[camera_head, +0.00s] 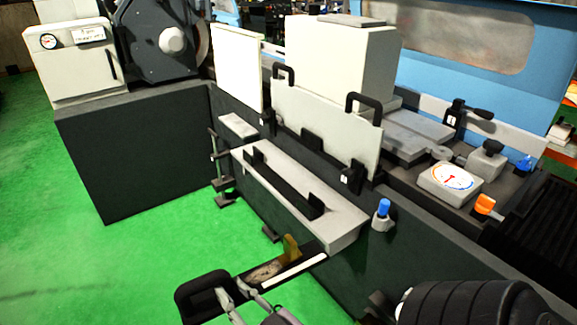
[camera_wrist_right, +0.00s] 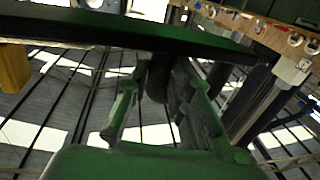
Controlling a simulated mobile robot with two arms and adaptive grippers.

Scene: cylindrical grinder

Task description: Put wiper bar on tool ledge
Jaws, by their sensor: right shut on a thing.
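The wiper bar (camera_head: 297,267) is a dark bar with a white strip along its edge and a yellow-brown block at its far end. My right gripper (camera_head: 240,288) is shut on it at the bottom of the head view. In the right wrist view, the wiper bar (camera_wrist_right: 130,32) crosses the top, and a dark round part of it sits between the green fingers (camera_wrist_right: 157,90). The tool ledge (camera_head: 335,222) appears to be the pale grey shelf on the machine front, just beyond the bar. Whether bar and ledge touch is unclear. My left gripper is not visible.
A black rail (camera_head: 290,185) runs along the pale shelf. White guard panels (camera_head: 325,130) with black handles stand behind it. Green floor (camera_head: 130,260) is open at left.

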